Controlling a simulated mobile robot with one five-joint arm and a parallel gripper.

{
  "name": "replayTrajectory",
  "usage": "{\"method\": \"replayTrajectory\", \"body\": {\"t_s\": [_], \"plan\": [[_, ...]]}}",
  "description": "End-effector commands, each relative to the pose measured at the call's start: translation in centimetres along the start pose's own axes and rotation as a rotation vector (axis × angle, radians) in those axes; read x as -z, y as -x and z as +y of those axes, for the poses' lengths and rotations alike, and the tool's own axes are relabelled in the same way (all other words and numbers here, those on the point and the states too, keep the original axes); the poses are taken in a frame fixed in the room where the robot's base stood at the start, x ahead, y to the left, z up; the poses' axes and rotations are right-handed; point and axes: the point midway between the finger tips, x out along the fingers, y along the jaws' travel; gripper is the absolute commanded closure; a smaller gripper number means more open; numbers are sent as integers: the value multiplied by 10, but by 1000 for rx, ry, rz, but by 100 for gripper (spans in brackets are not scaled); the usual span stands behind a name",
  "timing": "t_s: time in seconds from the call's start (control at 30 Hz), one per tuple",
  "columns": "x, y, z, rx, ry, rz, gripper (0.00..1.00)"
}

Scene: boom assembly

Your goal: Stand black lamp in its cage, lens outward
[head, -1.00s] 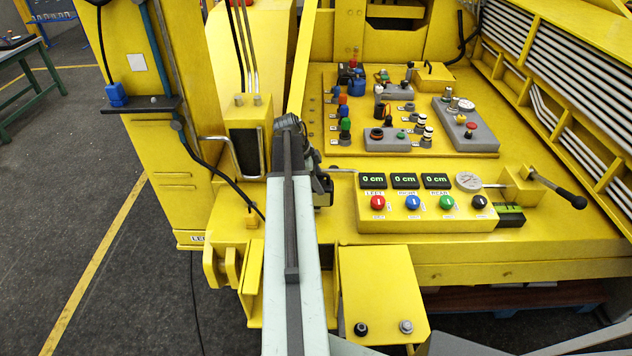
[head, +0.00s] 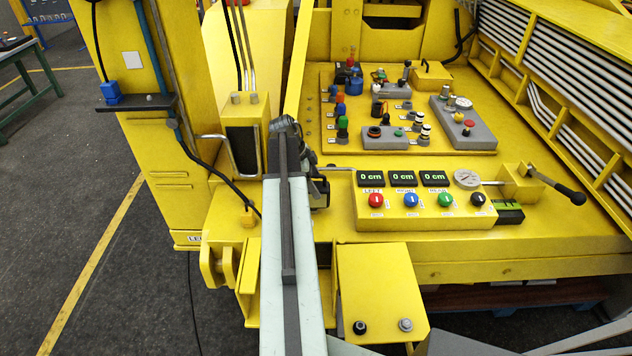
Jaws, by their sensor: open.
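No lamp or cage can be picked out with certainty. A yellow box with a dark front (head: 243,152) stands on the deck left of my arm, with bent metal bars beside it. A small dark cylinder (head: 379,108) stands among the fittings on the back board. My gripper (head: 319,192) is a small dark shape just right of my arm's far end, above the deck and left of the button console. It is open. My arm partly hides it, and I see nothing held in it.
A yellow console (head: 428,223) with three "0 cm" displays and coloured knobs lies right of my gripper. Behind it, a yellow board (head: 345,143) carries several coloured fittings. A black-knobbed lever (head: 556,183) stands at the right.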

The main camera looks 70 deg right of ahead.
Motion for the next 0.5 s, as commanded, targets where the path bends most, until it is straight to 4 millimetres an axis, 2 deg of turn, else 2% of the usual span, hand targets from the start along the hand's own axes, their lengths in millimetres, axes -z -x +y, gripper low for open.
{"method": "replayTrajectory", "body": {"t_s": [0.17,0.5], "plan": [[3,29,0,0,1,0,23],[5,107,-1,-1,-1,0,23]]}}
